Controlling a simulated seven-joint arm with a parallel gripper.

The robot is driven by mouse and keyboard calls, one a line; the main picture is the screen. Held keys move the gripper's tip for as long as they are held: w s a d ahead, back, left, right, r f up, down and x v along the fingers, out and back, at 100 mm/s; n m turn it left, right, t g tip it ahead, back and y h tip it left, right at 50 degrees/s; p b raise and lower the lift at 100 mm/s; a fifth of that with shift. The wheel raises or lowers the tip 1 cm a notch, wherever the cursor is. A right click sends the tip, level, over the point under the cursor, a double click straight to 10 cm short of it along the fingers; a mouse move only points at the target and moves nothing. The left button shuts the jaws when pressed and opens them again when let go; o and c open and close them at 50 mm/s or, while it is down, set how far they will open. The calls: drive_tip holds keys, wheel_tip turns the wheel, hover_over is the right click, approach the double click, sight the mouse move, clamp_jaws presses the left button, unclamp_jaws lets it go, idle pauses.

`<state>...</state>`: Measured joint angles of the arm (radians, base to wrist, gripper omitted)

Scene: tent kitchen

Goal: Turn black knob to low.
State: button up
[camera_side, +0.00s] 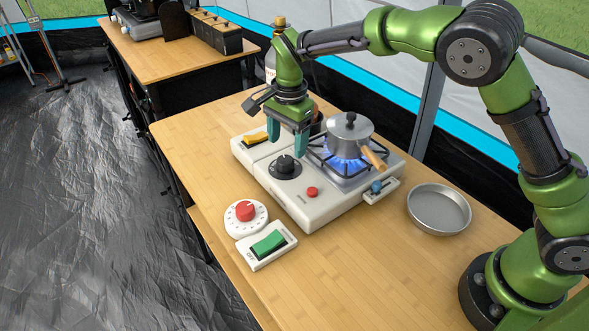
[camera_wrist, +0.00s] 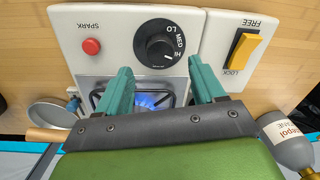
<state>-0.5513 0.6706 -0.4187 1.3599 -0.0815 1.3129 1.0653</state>
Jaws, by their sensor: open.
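The black knob (camera_side: 285,164) sits on a dark dial on the front of the white stove (camera_side: 319,213). In the wrist view the knob (camera_wrist: 158,49) has LO, MED and HI printed around it. A small white mark on the knob appears to point towards HI. A blue flame (camera_wrist: 147,100) burns at the burner. My gripper (camera_side: 288,145) is open and empty, fingers down, above the stove near the knob. In the wrist view my gripper (camera_wrist: 161,70) has its teal fingers apart, one on each side of the picture below the knob. Contact with the knob is not seen.
A grey pot (camera_side: 349,134) with a wooden handle stands on the lit burner. A red spark button (camera_side: 312,191), a yellow lock switch (camera_side: 254,137) and a blue knob (camera_side: 377,187) are nearby. A red dial (camera_side: 244,211), a green switch (camera_side: 268,243) and a round pan (camera_side: 439,208) lie on the table.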

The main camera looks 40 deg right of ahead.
sight(287, 159)
wheel_tip(287, 159, down, 5)
drive_tip(key=shift+w+f, duration=0.1)
drive_tip(key=shift+w, duration=0.05)
drive_tip(key=c, duration=1)
drive_tip(key=shift+c, duration=0.2)
